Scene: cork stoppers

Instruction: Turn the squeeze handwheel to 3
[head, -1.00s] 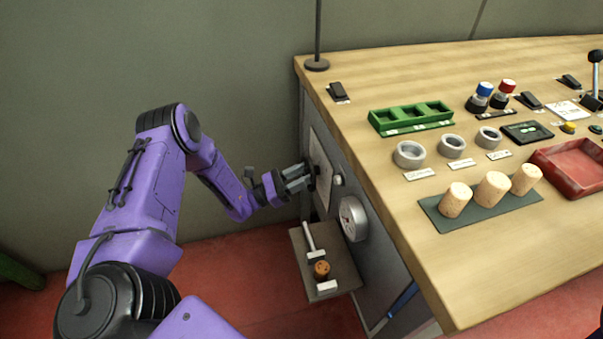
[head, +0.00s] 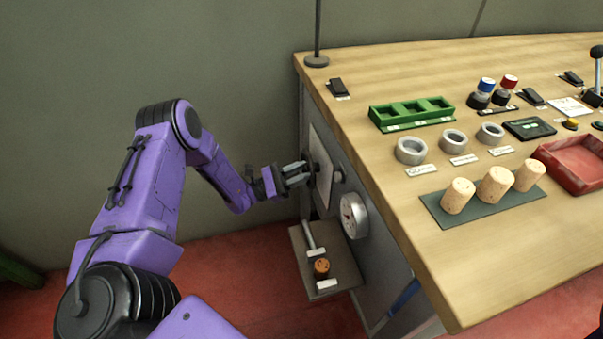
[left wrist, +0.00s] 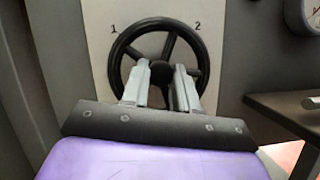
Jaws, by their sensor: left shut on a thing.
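The squeeze handwheel (left wrist: 158,50) is a black spoked wheel in front of a pale plate on the side panel of the bench. In the left wrist view the numbers 1 and 2 show on the plate at its upper left and upper right; a 3 does not show. My left gripper (left wrist: 160,72) is shut on the handwheel, with its two grey fingers at the hub and lower spokes. In the head view my left gripper (head: 306,175) reaches the plate (head: 321,166) from the left, and the wheel is mostly hidden there. My right gripper is not in view.
A round gauge (head: 354,215) sits on the panel right of the plate. The benchtop (head: 460,250) holds three corks, several grey rings, a green rack (head: 410,116) and a red tray (head: 575,165).

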